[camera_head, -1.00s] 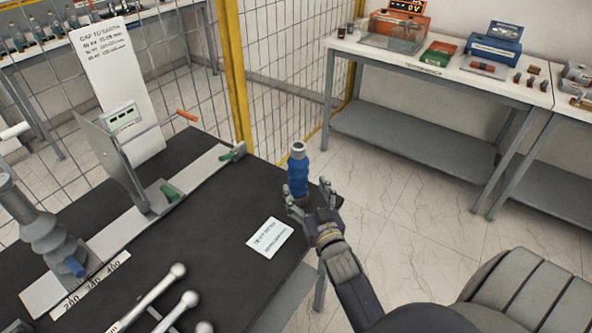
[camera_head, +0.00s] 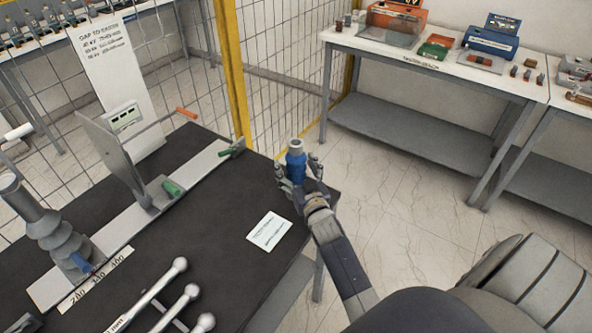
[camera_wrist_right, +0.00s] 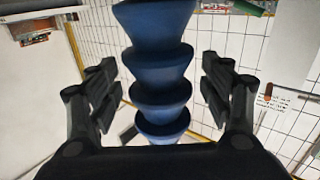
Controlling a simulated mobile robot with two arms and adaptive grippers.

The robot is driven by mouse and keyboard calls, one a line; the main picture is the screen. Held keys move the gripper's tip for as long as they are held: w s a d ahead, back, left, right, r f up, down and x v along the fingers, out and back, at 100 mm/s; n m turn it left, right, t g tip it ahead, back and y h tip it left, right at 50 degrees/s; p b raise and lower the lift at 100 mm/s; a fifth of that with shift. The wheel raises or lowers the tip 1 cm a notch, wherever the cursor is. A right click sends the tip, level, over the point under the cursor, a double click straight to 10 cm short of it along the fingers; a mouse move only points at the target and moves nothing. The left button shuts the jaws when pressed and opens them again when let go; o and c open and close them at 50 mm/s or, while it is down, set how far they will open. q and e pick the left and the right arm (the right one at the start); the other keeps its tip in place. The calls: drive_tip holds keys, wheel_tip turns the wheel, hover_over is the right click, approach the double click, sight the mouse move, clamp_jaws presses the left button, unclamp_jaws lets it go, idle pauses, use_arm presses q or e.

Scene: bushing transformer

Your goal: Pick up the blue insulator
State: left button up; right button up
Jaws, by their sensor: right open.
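The blue insulator (camera_head: 296,160) stands upright at the right far corner of the black table, with a grey cap on top. My right gripper (camera_head: 298,176) is around it, one finger on each side, and hides its lower part in the head view. In the right wrist view the ribbed insulator (camera_wrist_right: 158,70) runs between the two open fingers of the right gripper (camera_wrist_right: 160,95), with a visible gap on both sides. My left gripper is not in view.
The black table (camera_head: 215,240) holds a white card (camera_head: 269,231), a grey ribbed post (camera_head: 55,240), metal rods with ball ends (camera_head: 178,265) and a metal plate stand (camera_head: 115,160). A yellow-framed mesh fence (camera_head: 232,80) stands behind. A workbench (camera_head: 420,75) stands at the back right.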

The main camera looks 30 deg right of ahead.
drive_tip(key=c, duration=1.3)
drive_tip(key=shift+r, duration=0.1)
drive_tip(key=shift+c, duration=1.2)
drive_tip(key=shift+r, duration=0.15)
